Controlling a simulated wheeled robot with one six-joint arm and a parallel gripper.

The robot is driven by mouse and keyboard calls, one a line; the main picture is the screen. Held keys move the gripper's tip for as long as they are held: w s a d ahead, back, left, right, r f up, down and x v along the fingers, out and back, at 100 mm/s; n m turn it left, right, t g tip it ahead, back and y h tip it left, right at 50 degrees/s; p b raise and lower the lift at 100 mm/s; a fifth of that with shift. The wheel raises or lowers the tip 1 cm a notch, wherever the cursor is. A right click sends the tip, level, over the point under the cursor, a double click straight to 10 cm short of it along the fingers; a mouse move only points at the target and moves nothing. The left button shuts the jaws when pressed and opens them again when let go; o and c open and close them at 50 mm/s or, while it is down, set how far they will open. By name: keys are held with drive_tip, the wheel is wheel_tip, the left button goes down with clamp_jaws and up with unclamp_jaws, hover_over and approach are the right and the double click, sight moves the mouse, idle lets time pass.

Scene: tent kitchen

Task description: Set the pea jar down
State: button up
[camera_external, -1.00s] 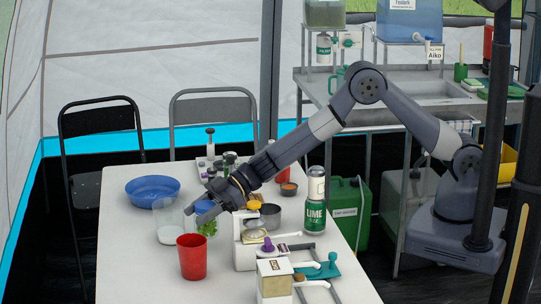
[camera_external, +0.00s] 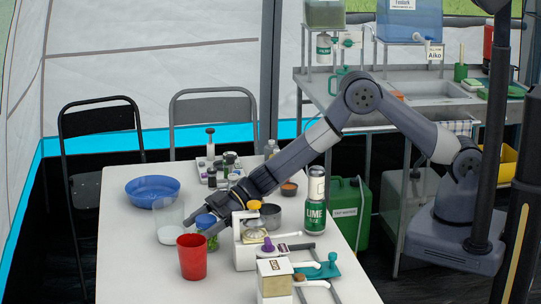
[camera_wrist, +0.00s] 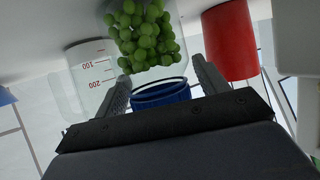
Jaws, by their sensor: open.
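The pea jar (camera_external: 208,239) is clear, with green peas and a blue lid. It stands upright on the white table (camera_external: 130,232), just behind the red cup (camera_external: 193,257). In the wrist view the pea jar (camera_wrist: 145,32) appears upside down. My gripper (camera_wrist: 165,85) is open, with one finger on each side of the blue lid; small gaps show beside the lid. In the outside view my gripper (camera_external: 212,217) reaches down to the jar from the upper right and its fingertips are partly hidden.
A clear measuring beaker (camera_external: 169,222) is close on the jar's left. A blue bowl (camera_external: 152,190), a metal pot (camera_external: 268,217) and a lime can (camera_external: 314,205) are farther off. The table's front left is clear.

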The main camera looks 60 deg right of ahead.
drive_tip(key=shift+r, duration=0.25)
drive_tip(key=v, duration=1.1)
drive_tip(key=shift+d+b, duration=0.2)
drive_tip(key=shift+b, duration=0.1)
drive_tip(key=shift+o, duration=0.5)
drive_tip(key=shift+s+d, duration=0.25)
drive_tip(key=shift+r, duration=0.1)
